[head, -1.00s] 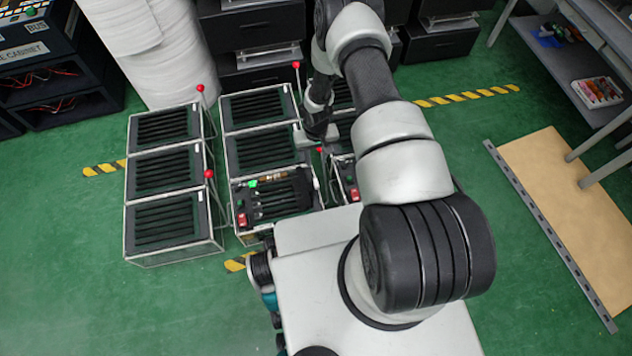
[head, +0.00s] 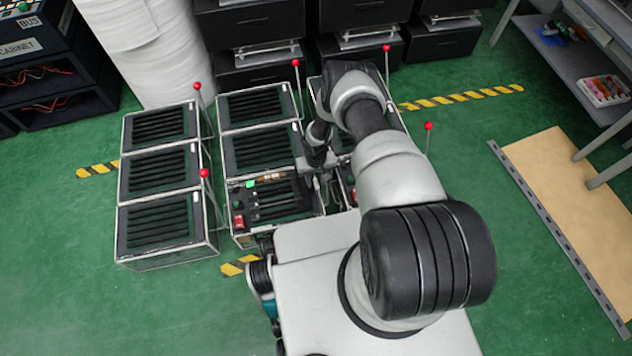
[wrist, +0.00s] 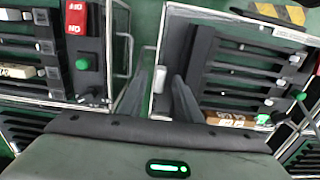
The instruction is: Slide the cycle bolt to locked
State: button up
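My gripper (wrist: 158,98) shows at the middle of the wrist view, its two grey fingers apart. A small pale block (wrist: 158,79) shows between the fingers, at the edge of a framed unit; I cannot tell whether it is the cycle bolt or whether the fingers touch it. In the head view my gripper (head: 316,163) hangs low by the right side of the front middle unit (head: 277,200). The fingertips are too small to make out there. No part is clearly readable as the cycle bolt.
In the wrist view, slatted units flank the gripper, with a red switch (wrist: 76,17) and a green button (wrist: 84,62) left and a green light (wrist: 262,118) right. Red-knobbed levers (head: 204,173) rise beside the units in the head view. Green floor is free at left.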

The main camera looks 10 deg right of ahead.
aim_at(301, 186)
jog(key=shift+f, duration=0.1)
grip_shut()
jog(key=shift+a, duration=2.75)
grip_release()
jog(key=shift+a, duration=0.1)
notch_tip(301, 186, up, 18)
jog(key=p, duration=0.5)
jog(key=shift+f+p, duration=0.25)
jog(key=shift+p, duration=0.05)
